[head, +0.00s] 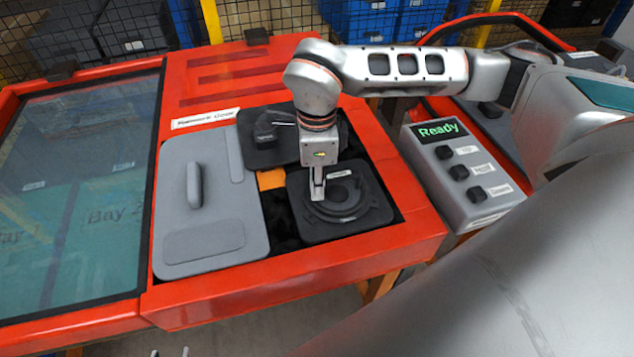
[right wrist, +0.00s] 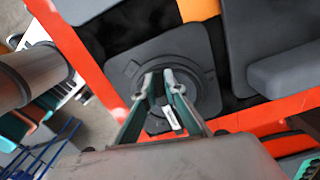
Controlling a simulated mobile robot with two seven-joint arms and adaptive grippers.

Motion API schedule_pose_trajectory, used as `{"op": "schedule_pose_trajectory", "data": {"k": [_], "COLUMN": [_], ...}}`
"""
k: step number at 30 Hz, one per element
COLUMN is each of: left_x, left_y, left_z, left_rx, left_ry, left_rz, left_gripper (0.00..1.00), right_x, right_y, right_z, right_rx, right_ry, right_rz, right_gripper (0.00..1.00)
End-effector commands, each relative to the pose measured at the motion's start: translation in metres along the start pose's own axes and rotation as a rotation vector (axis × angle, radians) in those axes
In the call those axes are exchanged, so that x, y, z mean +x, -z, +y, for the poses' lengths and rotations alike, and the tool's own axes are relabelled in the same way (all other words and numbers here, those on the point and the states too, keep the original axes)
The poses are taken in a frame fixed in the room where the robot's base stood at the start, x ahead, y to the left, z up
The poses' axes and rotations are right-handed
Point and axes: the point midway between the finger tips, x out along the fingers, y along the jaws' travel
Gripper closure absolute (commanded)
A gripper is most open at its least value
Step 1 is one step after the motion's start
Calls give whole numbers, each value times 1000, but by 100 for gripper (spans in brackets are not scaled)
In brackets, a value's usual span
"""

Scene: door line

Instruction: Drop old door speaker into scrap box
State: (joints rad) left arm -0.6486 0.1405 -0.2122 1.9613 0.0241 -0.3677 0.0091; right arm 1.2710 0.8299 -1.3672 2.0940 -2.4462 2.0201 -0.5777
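The door speaker, a black square plate with a round ring and a small label (head: 372,212), lies in the opening of the red door panel. It also shows in the right wrist view (right wrist: 203,45). My right gripper (head: 317,196) points down at the speaker, its fingers a narrow gap apart over the ring in the right wrist view (right wrist: 159,78). I cannot tell whether the fingertips grip part of it. My left gripper (head: 170,353) shows only as two separated fingertips at the bottom edge, with nothing between them. I cannot make out the scrap box.
A grey cover with a handle (head: 212,215) lies left of the speaker, and another black part (head: 262,150) lies behind it. A window (head: 75,190) fills the door's left. A control box reading "Ready" (head: 462,170) stands right.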

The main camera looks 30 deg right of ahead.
Motion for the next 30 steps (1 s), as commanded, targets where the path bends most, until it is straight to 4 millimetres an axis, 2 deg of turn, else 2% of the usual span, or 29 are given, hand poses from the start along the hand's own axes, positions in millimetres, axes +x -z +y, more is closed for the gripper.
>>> {"op": "schedule_pose_trajectory", "data": {"k": [1, 2, 30], "left_x": [0, 0, -2], "left_y": [0, 0, 6], "left_z": [0, 0, -1], "left_rx": [0, 0, 0], "left_ry": [0, 0, 1], "left_rz": [0, 0, 4], "left_gripper": [60, 60, 60], "right_x": [0, 0, -8], "right_y": [0, 0, 0], "right_z": [0, 0, -1], "right_rx": [1, 1, 3], "right_ry": [2, 2, 5], "right_rz": [0, 0, -1], "right_gripper": [92, 100, 100]}}
